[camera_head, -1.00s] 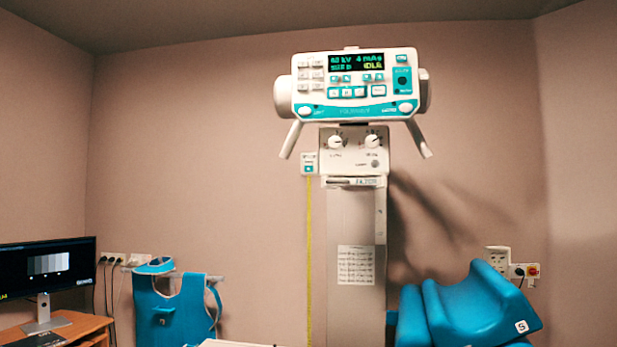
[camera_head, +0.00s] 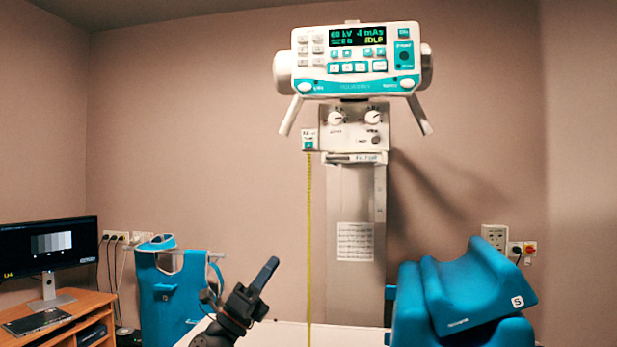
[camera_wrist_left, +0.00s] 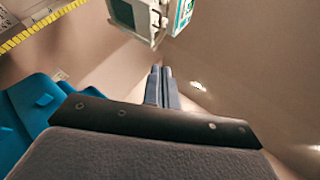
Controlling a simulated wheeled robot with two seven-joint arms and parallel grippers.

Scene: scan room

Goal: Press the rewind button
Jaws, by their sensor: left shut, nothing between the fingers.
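A small white box (camera_head: 309,134) with a teal button (camera_head: 309,145) is fixed at the left of the column, below the control head. A yellow measuring tape (camera_head: 309,240) hangs straight down from it. I cannot read a rewind label. My left gripper (camera_head: 270,265) is below and left of the box, clearly apart from it, pointing up and right. Its dark fingers are shut and empty. They also show closed together in the left wrist view (camera_wrist_left: 162,86), with part of the yellow tape (camera_wrist_left: 40,25) at upper left. My right gripper is not in view.
The white control head (camera_head: 352,60) with handles sits above the box. Blue cushions (camera_head: 465,295) lie at the right. A blue apron (camera_head: 170,290) hangs at the left, beside a desk with a monitor (camera_head: 48,247). Space between gripper and box looks clear.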

